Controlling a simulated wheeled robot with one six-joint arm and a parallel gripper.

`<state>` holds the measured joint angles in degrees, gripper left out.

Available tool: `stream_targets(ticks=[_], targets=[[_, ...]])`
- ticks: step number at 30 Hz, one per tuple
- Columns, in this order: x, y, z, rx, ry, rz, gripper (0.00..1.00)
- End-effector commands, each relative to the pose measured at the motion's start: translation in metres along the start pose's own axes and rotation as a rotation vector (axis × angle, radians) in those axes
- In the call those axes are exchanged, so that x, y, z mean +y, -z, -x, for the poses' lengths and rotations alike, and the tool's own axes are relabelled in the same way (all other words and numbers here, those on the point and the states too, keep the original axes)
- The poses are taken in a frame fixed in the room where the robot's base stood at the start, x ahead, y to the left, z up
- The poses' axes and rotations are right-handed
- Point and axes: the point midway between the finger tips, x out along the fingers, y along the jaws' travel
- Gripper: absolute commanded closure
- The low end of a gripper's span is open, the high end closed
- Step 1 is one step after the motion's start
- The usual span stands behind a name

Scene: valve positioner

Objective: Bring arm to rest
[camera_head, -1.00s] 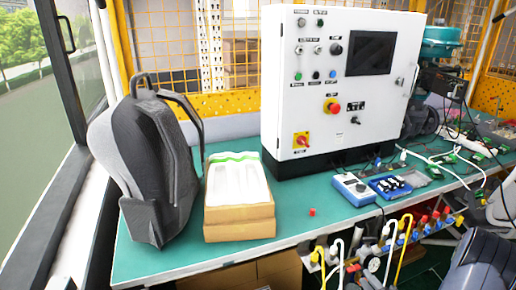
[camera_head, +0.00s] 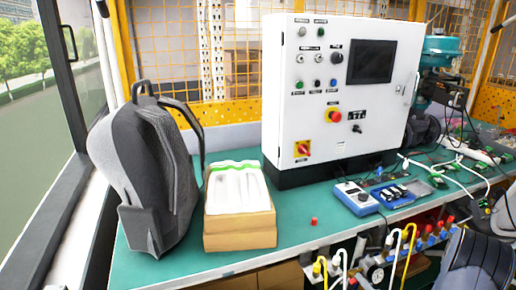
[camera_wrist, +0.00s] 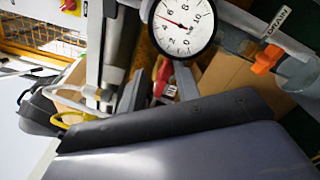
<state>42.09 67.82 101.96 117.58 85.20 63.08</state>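My arm (camera_head: 478,262) shows as a dark ribbed part at the lower right corner of the head view; my gripper is outside that view. In the wrist view my gripper (camera_wrist: 158,88) shows two dark fingers standing apart, with a dark grey body filling the bottom of the picture. I see nothing held between the fingers. A red part shows behind them. A round white pressure gauge (camera_wrist: 184,22) is close above the fingers; whether anything touches it I cannot tell.
The green-topped bench (camera_head: 300,238) carries a grey backpack (camera_head: 145,175), a cardboard box (camera_head: 240,228), a white control cabinet (camera_head: 310,110) and a blue device (camera_head: 357,197). Pipes with red and yellow fittings (camera_head: 400,250) crowd below its front edge. An orange-handled valve (camera_wrist: 267,60) is right of the gauge.

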Motion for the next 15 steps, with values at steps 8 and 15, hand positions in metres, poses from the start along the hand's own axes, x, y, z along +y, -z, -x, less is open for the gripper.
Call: stream_targets(ticks=[8, 15], targets=[[0.0012, -0.0002, -0.0001, 0.000, -0.001, 0.086, 0.69], [0.0014, -0.0003, -0.0001, 0.000, -0.001, 0.090, 0.69]])
